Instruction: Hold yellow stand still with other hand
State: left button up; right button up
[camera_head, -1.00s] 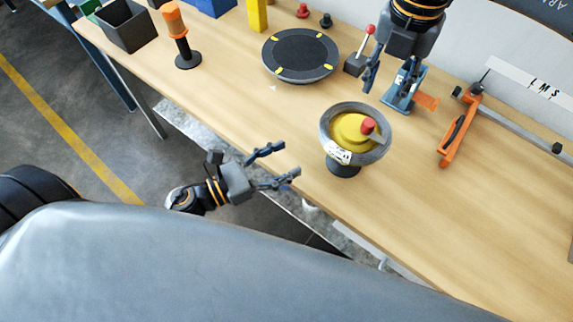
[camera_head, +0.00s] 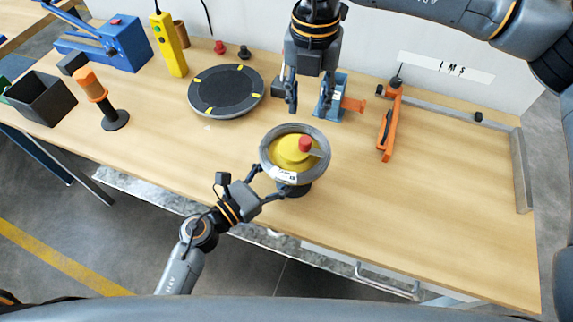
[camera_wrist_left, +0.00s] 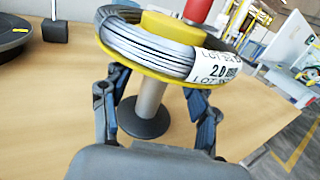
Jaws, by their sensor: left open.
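The yellow stand (camera_head: 284,152) has a yellow hub with a red knob (camera_head: 305,144) on a grey post and dark round base (camera_wrist_left: 145,118). A grey wire coil (camera_head: 266,143) with a white label lies around the hub. My left gripper (camera_head: 270,184) is open at the stand's near side, below the coil. In the left wrist view its fingers are on either side of the post, under the yellow flange (camera_wrist_left: 140,62); I see no clear contact. My right gripper (camera_head: 308,94) hangs open and empty above the table, behind the stand.
A black turntable (camera_head: 226,92) with yellow marks is left of my right gripper. A blue device (camera_head: 332,108) is just beyond the stand, and an orange-handled tool (camera_head: 386,134) is to the right. An orange-topped post (camera_head: 103,98) is at left. The table's right front is clear.

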pick_arm(q)
jog(key=shift+x, duration=0.95)
grip_shut()
dwell(0.5)
